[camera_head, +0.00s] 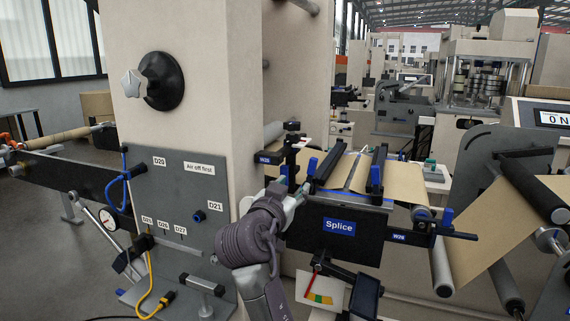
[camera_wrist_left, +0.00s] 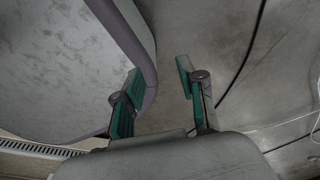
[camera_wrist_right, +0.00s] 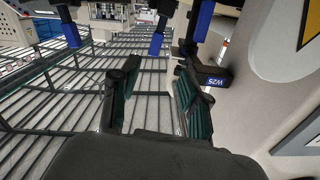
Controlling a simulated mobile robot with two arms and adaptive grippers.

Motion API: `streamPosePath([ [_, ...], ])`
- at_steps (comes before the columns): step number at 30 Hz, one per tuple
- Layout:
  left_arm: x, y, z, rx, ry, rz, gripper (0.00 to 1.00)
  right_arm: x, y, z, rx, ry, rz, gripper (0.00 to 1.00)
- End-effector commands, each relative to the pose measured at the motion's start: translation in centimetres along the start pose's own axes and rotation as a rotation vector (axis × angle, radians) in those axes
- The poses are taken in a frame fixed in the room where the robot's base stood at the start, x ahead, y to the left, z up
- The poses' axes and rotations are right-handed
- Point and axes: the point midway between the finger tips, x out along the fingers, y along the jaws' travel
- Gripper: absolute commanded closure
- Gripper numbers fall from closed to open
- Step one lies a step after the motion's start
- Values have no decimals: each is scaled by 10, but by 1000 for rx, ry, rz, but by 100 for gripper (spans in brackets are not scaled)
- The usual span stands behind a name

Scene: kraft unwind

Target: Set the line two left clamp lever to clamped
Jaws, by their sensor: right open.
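My right gripper (camera_head: 294,192) is at the left end of the splice table (camera_head: 322,243), partly hidden behind my own wrist in the head view. In the right wrist view its fingers (camera_wrist_right: 157,88) are apart and empty. The W25 bar (camera_wrist_right: 214,80) is close beside the right finger, with a blue lever (camera_wrist_right: 203,20) above it. Two more blue levers, one in the middle (camera_wrist_right: 157,43) and one at left (camera_wrist_right: 71,34), show farther off. I cannot tell which is the line two left one. My left gripper (camera_wrist_left: 160,98) is open and empty, seen only in its wrist view.
Brown web (camera_head: 400,185) runs over the splice table to rollers (camera_head: 532,188) at right. A grey panel (camera_head: 185,215) with hoses and a beige column (camera_head: 205,120) stand at left. A pale curved surface (camera_wrist_left: 65,65) is beside my left gripper.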

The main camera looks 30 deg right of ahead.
Motion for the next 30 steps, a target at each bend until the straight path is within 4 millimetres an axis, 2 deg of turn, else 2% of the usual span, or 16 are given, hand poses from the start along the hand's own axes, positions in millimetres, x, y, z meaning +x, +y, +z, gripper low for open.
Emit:
streamPosePath([
  [5,-6,4,13,0,-19,5,60,17,1,-4,3,4,6,54],
  [10,-15,9,22,0,-34,12,60,51,1,-5,-1,4,6,54],
  [15,-23,9,18,0,-31,11,60,88,2,-5,-1,3,5,54],
  [21,-30,7,5,0,-12,9,60,121,1,-4,-1,2,4,54],
  [25,-32,6,3,0,-8,8,60,132,1,-3,1,3,2,54],
  [30,-32,4,4,0,-9,6,60,138,1,-1,2,1,1,54],
])
